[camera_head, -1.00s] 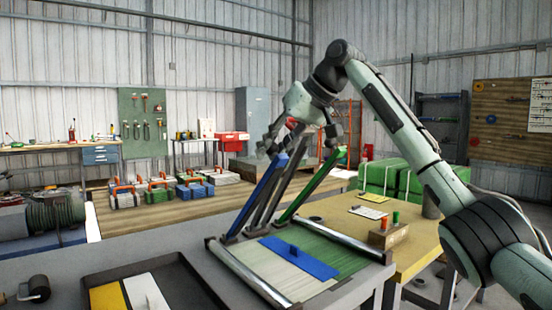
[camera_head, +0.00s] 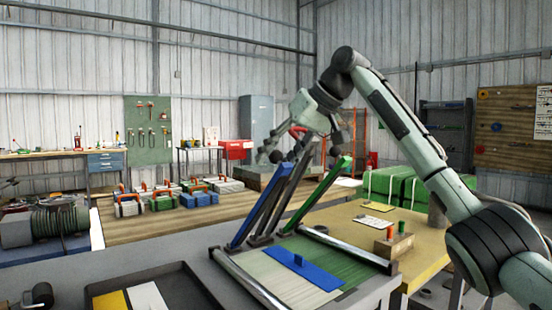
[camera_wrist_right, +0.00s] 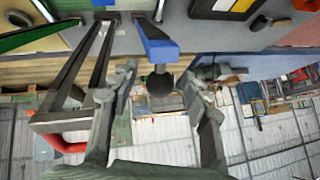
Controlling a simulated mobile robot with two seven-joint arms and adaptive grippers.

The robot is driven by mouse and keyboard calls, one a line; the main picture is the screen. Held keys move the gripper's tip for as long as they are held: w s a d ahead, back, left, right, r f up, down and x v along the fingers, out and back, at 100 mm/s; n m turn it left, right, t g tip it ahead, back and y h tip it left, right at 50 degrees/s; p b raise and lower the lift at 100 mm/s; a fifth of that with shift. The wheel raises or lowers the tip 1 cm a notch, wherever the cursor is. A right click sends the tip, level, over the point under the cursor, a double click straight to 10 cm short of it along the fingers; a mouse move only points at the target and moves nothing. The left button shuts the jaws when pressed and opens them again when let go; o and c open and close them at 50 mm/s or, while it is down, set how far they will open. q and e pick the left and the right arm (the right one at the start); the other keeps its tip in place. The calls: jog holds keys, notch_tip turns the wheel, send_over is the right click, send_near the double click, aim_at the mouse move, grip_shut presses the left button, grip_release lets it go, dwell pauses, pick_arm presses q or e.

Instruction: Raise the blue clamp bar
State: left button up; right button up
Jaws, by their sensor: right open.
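The blue clamp bar (camera_head: 260,208) stands tilted up, its lower end at the far edge of the sheet bed (camera_head: 349,241). In the right wrist view, its blue end (camera_wrist_right: 156,42) carries a dark ball knob (camera_wrist_right: 160,84). My right gripper (camera_head: 299,148) is open at the bar's upper end. In the wrist view its fingers (camera_wrist_right: 168,74) stand either side of the knob, with gaps visible. A grey frame with a red handle (camera_wrist_right: 66,146) rises beside the bar. My left gripper is out of view.
A green bar (camera_head: 318,195) stands tilted to the right of the frame. A blue plate (camera_head: 303,270) lies on the bed. A dark tray (camera_head: 178,270) is at left front, and a wooden block with coloured pegs (camera_head: 393,245) is at right.

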jog(key=v, duration=1.1)
jog(key=shift+d+r, duration=0.15)
jog(key=shift+d, duration=0.05)
jog(key=shift+s, duration=0.15)
